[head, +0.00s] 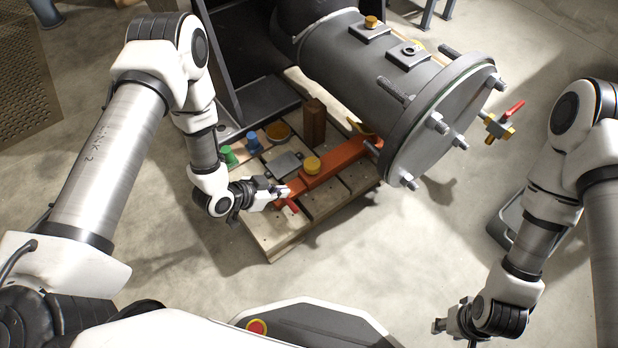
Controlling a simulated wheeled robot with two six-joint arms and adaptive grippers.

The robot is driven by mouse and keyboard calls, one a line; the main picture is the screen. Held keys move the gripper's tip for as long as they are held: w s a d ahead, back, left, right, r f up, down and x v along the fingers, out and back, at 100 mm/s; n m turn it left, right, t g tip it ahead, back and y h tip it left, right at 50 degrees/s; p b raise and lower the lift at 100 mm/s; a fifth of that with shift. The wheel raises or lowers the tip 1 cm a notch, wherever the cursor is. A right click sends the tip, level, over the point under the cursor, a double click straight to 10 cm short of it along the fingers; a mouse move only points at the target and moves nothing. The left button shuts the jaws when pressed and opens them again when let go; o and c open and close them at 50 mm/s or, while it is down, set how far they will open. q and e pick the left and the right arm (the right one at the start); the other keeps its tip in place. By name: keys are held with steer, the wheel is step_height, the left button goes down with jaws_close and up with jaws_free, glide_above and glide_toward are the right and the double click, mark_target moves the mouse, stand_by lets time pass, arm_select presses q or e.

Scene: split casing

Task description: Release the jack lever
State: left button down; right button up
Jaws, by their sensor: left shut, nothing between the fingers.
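An orange-red jack (335,163) lies on the wooden pallet, its far end under the flanged end of the grey casing (400,90). A yellow cap (312,165) sits on its body. A small red lever (292,205) shows at the jack's near end. My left gripper (284,193) is shut and empty at this near end, right beside the lever; I cannot tell whether it touches it. My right gripper (440,326) hangs low at the lower right, far from the jack, and its fingers are too small to read.
The pallet (268,240) also holds a green knob (228,155), a blue knob (253,141), a grey plate (285,164) and a brown wooden block (314,122). A red-handled brass valve (500,124) is right of the casing flange. The floor in front is clear.

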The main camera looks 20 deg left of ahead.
mark_target(293, 204)
arm_select(q)
steer(key=shift+s, duration=0.1)
steer(key=shift+f, duration=0.1)
steer(key=b+x, duration=0.5)
steer(key=x, duration=0.5)
steer(key=shift+f+b, duration=0.35)
steer(key=shift+b, duration=0.05)
steer(key=shift+s+a+f+b, duration=0.25)
steer(key=shift+s+a+b, duration=0.05)
steer(key=shift+s+a, duration=0.2)
steer(key=shift+s+a+f+b, duration=0.3)
steer(key=shift+s+a, duration=0.1)
steer(key=shift+s, duration=0.1)
steer(key=shift+s+a, duration=0.25)
steer(key=shift+s, duration=0.15)
